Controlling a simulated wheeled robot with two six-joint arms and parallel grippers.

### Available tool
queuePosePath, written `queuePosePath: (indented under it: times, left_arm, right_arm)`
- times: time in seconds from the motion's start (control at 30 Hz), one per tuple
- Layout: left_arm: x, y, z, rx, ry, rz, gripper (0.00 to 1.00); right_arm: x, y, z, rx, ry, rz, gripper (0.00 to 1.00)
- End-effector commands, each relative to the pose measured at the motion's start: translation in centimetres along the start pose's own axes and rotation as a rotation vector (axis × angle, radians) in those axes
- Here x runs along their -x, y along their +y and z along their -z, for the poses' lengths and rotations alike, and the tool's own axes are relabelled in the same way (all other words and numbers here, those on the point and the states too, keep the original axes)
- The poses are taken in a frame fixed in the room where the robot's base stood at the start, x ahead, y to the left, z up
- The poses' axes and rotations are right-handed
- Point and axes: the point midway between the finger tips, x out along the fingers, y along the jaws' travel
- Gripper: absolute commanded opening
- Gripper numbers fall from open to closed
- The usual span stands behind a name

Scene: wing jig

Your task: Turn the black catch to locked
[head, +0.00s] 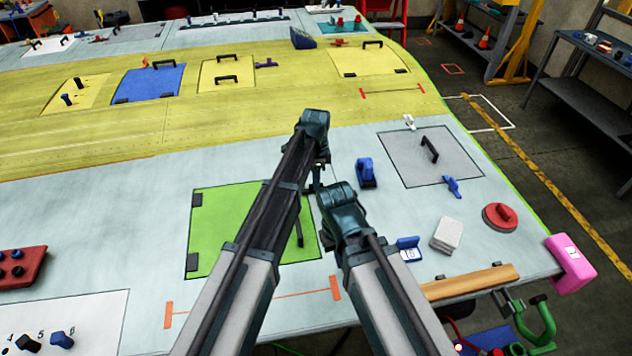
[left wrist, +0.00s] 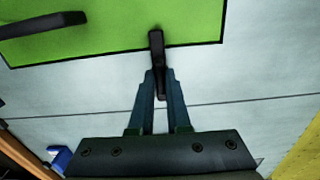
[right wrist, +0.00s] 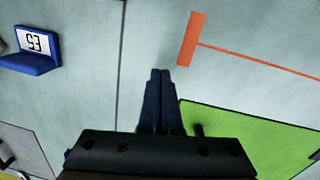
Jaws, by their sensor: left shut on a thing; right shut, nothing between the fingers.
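The black catch (left wrist: 156,47) sits at the edge of the green panel (left wrist: 120,30) in the left wrist view. Its far end lies over the green and it crosses the panel edge roughly at a right angle. My left gripper (left wrist: 160,84) is shut on the catch's near end. In the head view my left gripper (head: 318,178) is at the right edge of the green panel (head: 222,225), and the catch is mostly hidden. My right gripper (right wrist: 160,74) is shut and empty over the pale surface, near a corner of the green panel (right wrist: 245,135).
The green panel's black handle (left wrist: 45,24) stands close by. A blue clamp-like piece (head: 366,173), a grey panel (head: 405,165) and a blue numbered block (head: 408,249) lie to the right. An orange-marked line (right wrist: 188,40) crosses the surface near my right gripper.

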Motion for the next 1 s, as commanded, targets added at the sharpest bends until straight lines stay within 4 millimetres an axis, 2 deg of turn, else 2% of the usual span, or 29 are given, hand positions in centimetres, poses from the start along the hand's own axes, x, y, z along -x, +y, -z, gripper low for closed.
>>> queuePosePath:
  times: [0.23,0.27,0.4,0.77,1.0]
  left_arm:
    - [0.0,0.0,0.0,-0.002,0.0,0.0,0.0]
    - [0.0,0.0,0.0,-0.002,0.0,0.0,0.19]
    - [0.0,0.0,0.0,-0.001,0.0,0.0,0.44]
    - [0.1,0.0,0.0,0.0,0.0,0.0,0.45]
    - [1.6,0.0,0.0,0.0,0.0,0.0,0.45]
  right_arm:
    - [0.0,0.0,0.0,0.0,0.0,0.0,0.0]
    - [0.0,0.0,0.0,0.0,0.0,0.0,0.0]
    - [0.0,0.0,0.0,0.0,0.0,0.0,0.0]
    - [0.1,0.0,0.0,0.0,0.0,0.0,0.0]
    - [1.5,0.1,-0.1,-0.001,0.0,0.0,0.0]
